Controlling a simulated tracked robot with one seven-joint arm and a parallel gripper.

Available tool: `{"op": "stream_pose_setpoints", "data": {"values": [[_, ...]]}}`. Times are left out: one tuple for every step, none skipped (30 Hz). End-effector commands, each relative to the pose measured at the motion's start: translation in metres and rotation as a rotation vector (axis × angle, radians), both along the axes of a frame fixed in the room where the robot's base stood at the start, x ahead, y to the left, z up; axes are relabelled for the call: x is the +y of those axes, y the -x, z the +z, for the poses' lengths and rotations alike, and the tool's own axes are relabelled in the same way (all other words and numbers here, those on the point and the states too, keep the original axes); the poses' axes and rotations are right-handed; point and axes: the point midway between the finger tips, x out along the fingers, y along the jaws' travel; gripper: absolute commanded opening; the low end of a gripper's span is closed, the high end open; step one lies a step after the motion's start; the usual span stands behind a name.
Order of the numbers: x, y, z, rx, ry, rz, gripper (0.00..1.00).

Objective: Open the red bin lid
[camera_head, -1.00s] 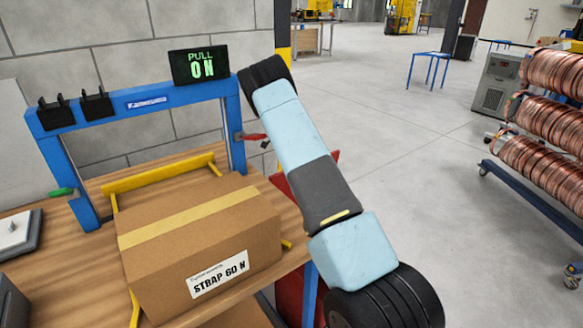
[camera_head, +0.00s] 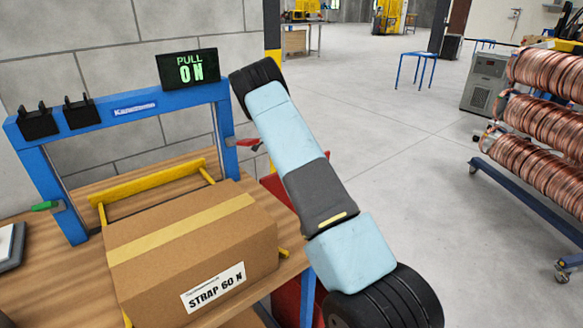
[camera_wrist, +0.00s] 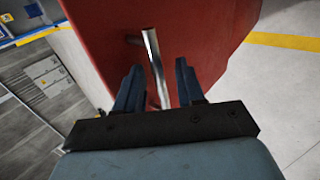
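The red bin (camera_wrist: 235,25) fills the upper middle of the wrist view. A bare metal bar handle (camera_wrist: 153,62) stands out from its red face. My gripper (camera_wrist: 158,85) is open, one dark blue finger on each side of the handle's lower part, with gaps visible at both sides. I cannot tell how deep the handle sits between the fingers. In the head view the red bin (camera_head: 287,290) shows only in part, behind my arm and beside the workbench. My gripper is hidden there. The lid's edge cannot be made out.
A wooden workbench (camera_head: 50,285) with a blue strapping frame (camera_head: 45,170) and a cardboard box (camera_head: 190,250) stands left of my arm. A red lever (camera_head: 248,142) sticks out from the frame. A rack of copper coils (camera_head: 545,125) stands right. Open floor lies between.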

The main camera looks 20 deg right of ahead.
Motion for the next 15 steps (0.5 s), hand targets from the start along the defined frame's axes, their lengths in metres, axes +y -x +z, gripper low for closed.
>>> {"op": "stream_pose_setpoints", "data": {"values": [[0.000, 0.000, 0.000, 0.000, 0.000, 0.000, 0.38], [0.000, 0.000, 0.000, 0.000, -0.001, 0.001, 0.38], [0.000, 0.000, 0.000, 0.000, -0.001, 0.001, 0.38], [0.000, 0.000, 0.000, 0.000, -0.001, 0.000, 0.38], [0.000, 0.000, 0.000, 0.000, -0.001, 0.000, 0.38], [0.001, -0.001, 0.001, 0.000, -0.001, 0.000, 0.38], [0.001, -0.001, 0.002, 0.000, -0.001, 0.000, 0.38], [0.001, -0.002, 0.003, 0.000, -0.001, 0.000, 0.38], [0.001, -0.004, 0.005, 0.000, -0.001, 0.000, 0.38], [0.002, -0.007, 0.007, -0.001, -0.002, 0.000, 0.38], [0.003, -0.009, 0.009, -0.002, -0.001, 0.001, 0.38], [0.004, -0.013, 0.013, -0.002, -0.001, 0.001, 0.38], [0.004, -0.016, 0.017, -0.002, -0.001, 0.001, 0.38], [0.005, -0.020, 0.021, -0.002, -0.001, 0.001, 0.38], [0.007, -0.025, 0.026, -0.002, -0.001, 0.001, 0.38]]}}
